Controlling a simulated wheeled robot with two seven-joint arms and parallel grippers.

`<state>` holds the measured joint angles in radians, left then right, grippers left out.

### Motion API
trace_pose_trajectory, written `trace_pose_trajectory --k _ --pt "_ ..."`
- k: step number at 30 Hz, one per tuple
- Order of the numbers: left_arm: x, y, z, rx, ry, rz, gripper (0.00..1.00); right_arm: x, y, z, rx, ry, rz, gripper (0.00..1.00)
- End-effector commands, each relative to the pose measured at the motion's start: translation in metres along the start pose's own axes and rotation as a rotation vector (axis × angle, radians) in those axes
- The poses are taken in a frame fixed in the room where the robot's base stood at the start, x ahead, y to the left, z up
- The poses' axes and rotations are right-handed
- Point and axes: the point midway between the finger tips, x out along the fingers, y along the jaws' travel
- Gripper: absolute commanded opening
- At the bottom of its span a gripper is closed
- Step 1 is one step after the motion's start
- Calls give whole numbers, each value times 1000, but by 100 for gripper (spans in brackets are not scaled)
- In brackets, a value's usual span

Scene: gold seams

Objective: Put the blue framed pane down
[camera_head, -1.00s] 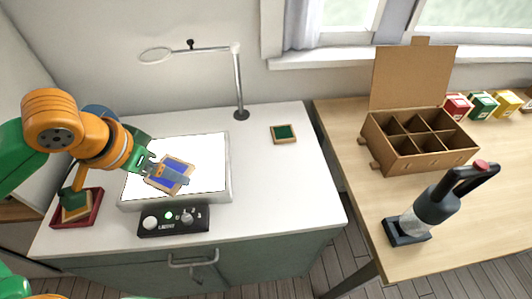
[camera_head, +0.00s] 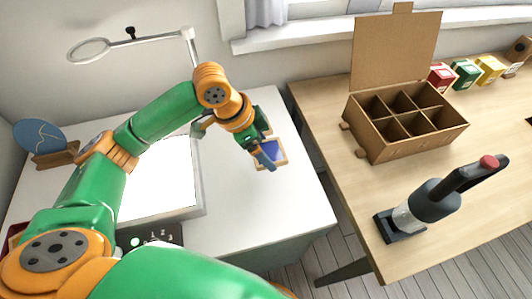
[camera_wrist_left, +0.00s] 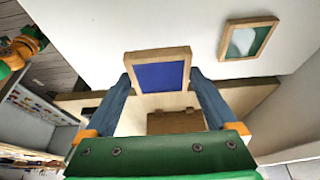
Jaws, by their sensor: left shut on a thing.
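The blue framed pane (camera_head: 271,151) is a dark blue square in a wooden frame. My left gripper (camera_head: 264,156) is shut on it, over the white worktop right of the light panel. In the left wrist view the blue framed pane (camera_wrist_left: 160,75) sits between the two blue fingers (camera_wrist_left: 164,92), gripped at opposite sides of its frame. Whether it touches the worktop I cannot tell. A green framed pane (camera_wrist_left: 248,40) lies on the worktop near it; in the head view (camera_head: 262,121) my gripper partly hides it. My right gripper is not seen.
The lit panel (camera_head: 160,185) lies to the left, partly behind my arm. A magnifier lamp (camera_head: 90,50) stands behind. A blue round pane (camera_head: 40,136) is at the far left. On the wooden table are a divided cardboard box (camera_head: 405,130) and a dark upright tool (camera_head: 430,208).

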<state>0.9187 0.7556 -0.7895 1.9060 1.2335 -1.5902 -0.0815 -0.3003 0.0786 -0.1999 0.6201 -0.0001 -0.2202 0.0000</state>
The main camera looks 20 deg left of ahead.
Motion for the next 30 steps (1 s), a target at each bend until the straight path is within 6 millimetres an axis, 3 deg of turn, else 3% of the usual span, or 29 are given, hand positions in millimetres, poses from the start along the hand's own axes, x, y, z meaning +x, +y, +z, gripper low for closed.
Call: trace_pose_trajectory --k 1,6,11,22,23,30 --pt "12 -8 2 -5 -1 2 22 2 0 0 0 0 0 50" --pt "33 -26 6 -2 1 0 22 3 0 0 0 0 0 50" --pt "58 -27 16 0 0 1 22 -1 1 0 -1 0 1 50" --pt "65 -27 18 2 2 -2 22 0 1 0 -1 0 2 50" --pt "64 -27 18 2 2 -2 100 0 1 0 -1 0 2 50" --pt "63 -27 18 2 2 -2 100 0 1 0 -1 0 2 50"
